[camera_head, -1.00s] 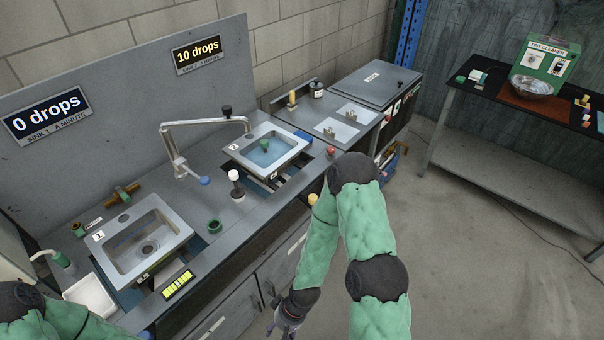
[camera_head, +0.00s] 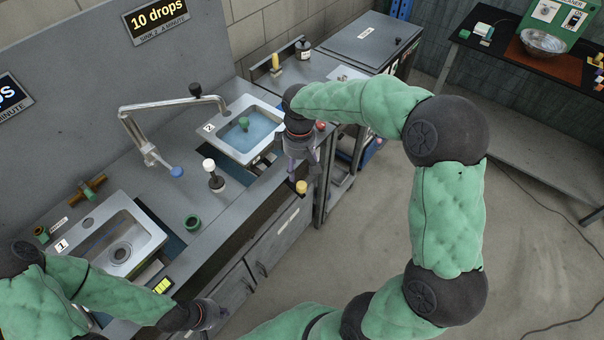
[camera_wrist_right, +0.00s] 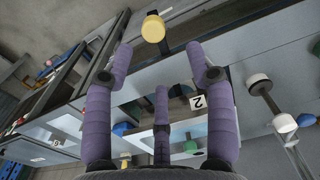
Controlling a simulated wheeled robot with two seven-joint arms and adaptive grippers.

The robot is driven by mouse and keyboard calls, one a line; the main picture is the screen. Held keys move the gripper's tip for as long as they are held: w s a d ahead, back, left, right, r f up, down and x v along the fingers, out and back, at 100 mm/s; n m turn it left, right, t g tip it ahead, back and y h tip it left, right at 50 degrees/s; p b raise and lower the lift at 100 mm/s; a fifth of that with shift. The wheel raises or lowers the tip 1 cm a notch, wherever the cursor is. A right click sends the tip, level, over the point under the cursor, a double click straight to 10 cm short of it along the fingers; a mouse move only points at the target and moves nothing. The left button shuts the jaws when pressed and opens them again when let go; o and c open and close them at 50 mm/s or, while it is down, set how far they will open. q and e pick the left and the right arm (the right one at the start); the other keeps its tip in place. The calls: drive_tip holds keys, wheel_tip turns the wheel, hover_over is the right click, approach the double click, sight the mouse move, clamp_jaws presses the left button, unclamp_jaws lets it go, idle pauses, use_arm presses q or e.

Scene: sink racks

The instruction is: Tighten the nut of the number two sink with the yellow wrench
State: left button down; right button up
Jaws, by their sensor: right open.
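The number two sink (camera_head: 231,149) is a grey basin of blue water with a green round piece (camera_head: 244,123) inside. Its label (camera_wrist_right: 198,102) and rim show in the right wrist view. No nut can be made out with certainty. A yellow round piece (camera_head: 301,187) sits at the counter's front edge and also shows in the right wrist view (camera_wrist_right: 153,28); I cannot tell whether it belongs to the yellow wrench. My right gripper (camera_head: 297,174) is open, fingers pointing down, just above the yellow piece and apart from it. My left gripper (camera_head: 208,314) is low by the cabinet front, its fingers unclear.
A tap (camera_head: 136,122) arches over the counter left of sink two. A white-topped knob (camera_head: 209,165) and a green ring (camera_head: 193,222) stand between the sinks. Sink one (camera_head: 117,257) is at lower left. The "10 drops" sign (camera_head: 158,17) hangs on the back panel. Open floor lies right.

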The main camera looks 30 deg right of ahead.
sight(302, 184)
drive_tip(key=f+b, duration=0.1)
drive_tip(key=f, duration=0.2)
drive_tip(key=f+b, duration=0.1)
drive_tip(key=f, duration=0.5)
drive_tip(key=shift+d+f+b, duration=0.3)
drive_tip(key=shift+d+b, duration=0.1)
clamp_jaws()
